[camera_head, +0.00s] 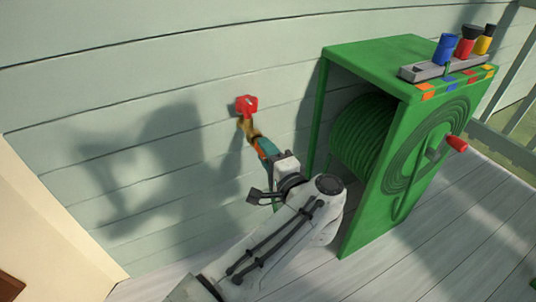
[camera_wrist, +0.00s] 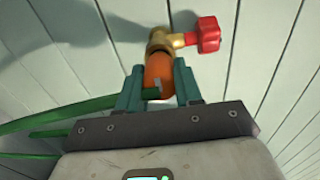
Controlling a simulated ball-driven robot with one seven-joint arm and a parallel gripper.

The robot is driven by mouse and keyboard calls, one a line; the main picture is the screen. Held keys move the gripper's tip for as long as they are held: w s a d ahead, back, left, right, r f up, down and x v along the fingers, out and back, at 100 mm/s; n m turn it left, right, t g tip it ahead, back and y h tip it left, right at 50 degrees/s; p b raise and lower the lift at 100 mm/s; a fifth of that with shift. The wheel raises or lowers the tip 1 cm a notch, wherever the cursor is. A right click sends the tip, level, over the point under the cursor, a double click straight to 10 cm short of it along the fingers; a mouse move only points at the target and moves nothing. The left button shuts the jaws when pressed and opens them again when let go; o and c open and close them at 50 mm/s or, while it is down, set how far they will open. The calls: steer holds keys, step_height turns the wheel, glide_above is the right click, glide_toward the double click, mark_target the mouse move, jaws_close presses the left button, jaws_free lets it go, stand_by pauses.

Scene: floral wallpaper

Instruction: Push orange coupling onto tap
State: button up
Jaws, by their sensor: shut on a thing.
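The brass tap (camera_head: 249,126) with a red handle (camera_head: 246,105) is on the pale boarded wall. My gripper (camera_head: 264,148) is just below it, its teal fingers shut on the orange coupling (camera_wrist: 159,76). In the wrist view the coupling sits between the fingertips, right under the brass tap spout (camera_wrist: 160,40). Its upper end appears to meet the spout; I cannot tell how far it is pushed on. The red handle (camera_wrist: 208,35) points right there. A green hose (camera_wrist: 60,115) runs from the left toward the coupling.
A green hose reel box (camera_head: 355,130) stands right of my arm, with a red crank knob (camera_head: 457,144). On top, a grey holder (camera_head: 425,70) carries blue, red and yellow pieces. The wall left of the tap is clear.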

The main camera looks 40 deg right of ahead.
steer(key=shift+w+d, duration=0.2)
steer(key=shift+w, duration=0.45)
steer(key=o, duration=1.2)
steer(key=shift+c, duration=0.2)
steer(key=p+v, duration=0.2)
steer(key=v, duration=0.8)
steer(key=shift+s+p, duration=0.35)
